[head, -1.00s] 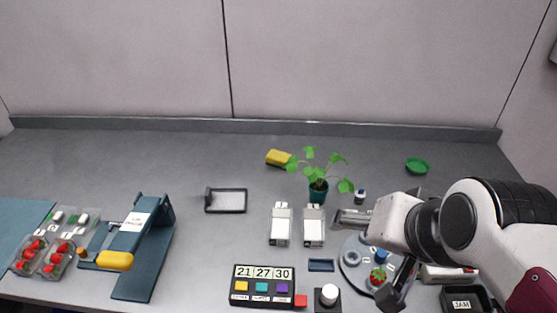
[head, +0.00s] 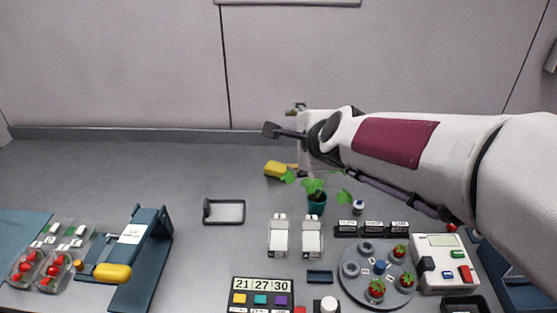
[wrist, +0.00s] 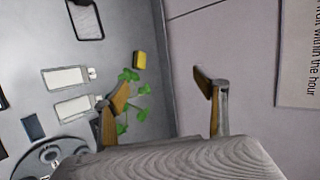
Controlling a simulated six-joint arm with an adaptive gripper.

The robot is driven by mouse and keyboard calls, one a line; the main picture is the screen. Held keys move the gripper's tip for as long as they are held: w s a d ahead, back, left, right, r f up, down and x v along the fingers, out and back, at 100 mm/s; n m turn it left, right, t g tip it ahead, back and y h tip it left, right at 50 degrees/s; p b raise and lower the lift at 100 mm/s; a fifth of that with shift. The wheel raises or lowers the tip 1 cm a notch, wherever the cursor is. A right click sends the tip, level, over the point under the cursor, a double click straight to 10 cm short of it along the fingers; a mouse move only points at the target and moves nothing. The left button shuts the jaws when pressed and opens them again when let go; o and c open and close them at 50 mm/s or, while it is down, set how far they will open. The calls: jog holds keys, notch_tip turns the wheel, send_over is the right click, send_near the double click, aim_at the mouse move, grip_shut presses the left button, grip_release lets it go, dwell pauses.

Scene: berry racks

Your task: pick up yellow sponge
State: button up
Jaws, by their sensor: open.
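The yellow sponge (head: 275,169) lies on the grey table towards the back wall, just left of the potted plant (head: 316,203). In the wrist view the sponge (wrist: 139,60) shows between my two fingers but farther off, with the plant's leaves (wrist: 134,97) close beside it. My gripper (head: 282,119) is open and empty. It is raised in front of the wall, above the sponge in the head picture. In the wrist view its fingers (wrist: 158,92) are spread wide apart, touching nothing that I can see.
Two white devices (head: 280,237) stand in front of the plant. A black-framed tray (head: 224,212) lies to the left. A round grey holder (head: 352,289) with strawberries is at front right. A blue stand (head: 149,250) is at left. Table left of the sponge is clear.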

jog(key=w+a+f+m+t, duration=0.1)
jog(key=w+a+f+m, duration=0.25)
jog(key=w+m, duration=0.35)
jog(key=m+t+h, duration=0.1)
jog(key=m+h, duration=0.4)
jog(key=m, duration=0.7)
send_over(273, 172)
jog(key=s+a, duration=0.2)
jog(key=s, duration=0.3)
notch_tip(273, 172, down, 13)
jog(key=f+m+h, duration=0.1)
jog(key=f+m, duration=0.1)
jog(key=f, duration=0.1)
jog(key=f+m+h, duration=0.2)
jog(key=f, duration=0.2)
jog(key=shift+s+m, duration=0.2)
jog(key=shift+m, duration=0.2)
jog(key=shift+s+f+m, duration=0.15)
jog(key=shift+f+m, duration=0.15)
jog(key=shift+f, duration=0.15)
jog(key=shift+d, duration=0.1)
jog(key=shift+x, duration=1.35)
